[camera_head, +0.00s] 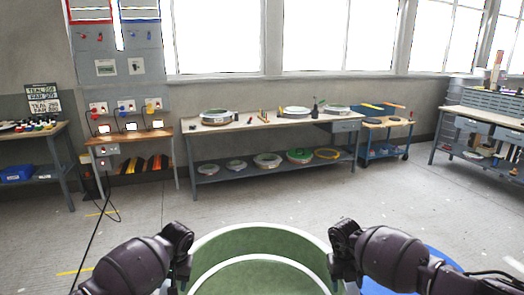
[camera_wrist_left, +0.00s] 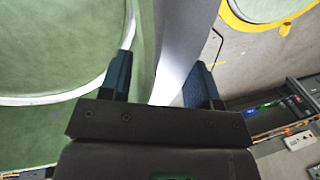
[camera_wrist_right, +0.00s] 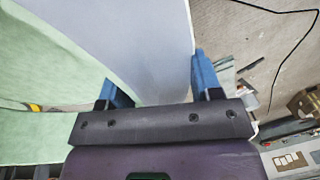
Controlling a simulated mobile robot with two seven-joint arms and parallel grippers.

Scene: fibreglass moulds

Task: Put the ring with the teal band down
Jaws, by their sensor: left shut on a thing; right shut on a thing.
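A large round mould ring (camera_head: 250,238), pale green inside with a light rim, is at the bottom centre of the head view, between my two arms. My left gripper (camera_wrist_left: 160,82) is shut on its wall (camera_wrist_left: 176,35), one finger on the green inner side and one on the grey outer side. My right gripper (camera_wrist_right: 158,85) is shut on the opposite part of the wall (camera_wrist_right: 150,40) in the same way. No teal band shows on the visible parts. The ring's underside is hidden, so I cannot tell whether it touches anything.
A long workbench (camera_head: 262,122) with rings on top and on its lower shelf stands by the windows. A blue cart (camera_head: 385,135) and a right-hand bench (camera_head: 490,118) stand beyond. A blue round surface (camera_head: 440,258) lies at lower right. The floor (camera_head: 310,205) between is clear.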

